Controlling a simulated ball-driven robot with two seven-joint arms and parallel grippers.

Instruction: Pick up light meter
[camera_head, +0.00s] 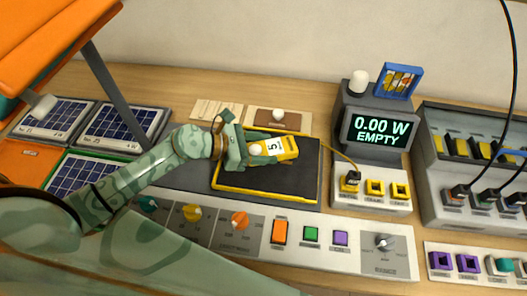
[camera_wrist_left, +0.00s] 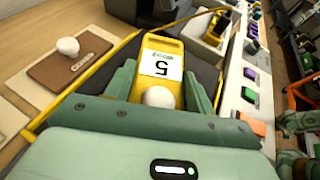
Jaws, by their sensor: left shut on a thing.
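The light meter (camera_head: 283,147) is a yellow block with a white label reading 5 and a white dome at its near end. It is over the dark panel with a yellow edge (camera_head: 300,187); I cannot tell whether it touches the panel. My left gripper (camera_head: 262,152) is shut on the meter, with a finger on each side of the dome end. In the left wrist view the meter (camera_wrist_left: 162,62) sits between the two green fingers (camera_wrist_left: 157,88), its label facing up.
A console with knobs and buttons (camera_head: 350,258) lies in front of the panel. A yellow lead runs right to a socket block (camera_head: 372,203). Solar panels (camera_head: 122,122) lie left under an orange lamp (camera_head: 45,45). A brown board (camera_head: 270,120) lies behind.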

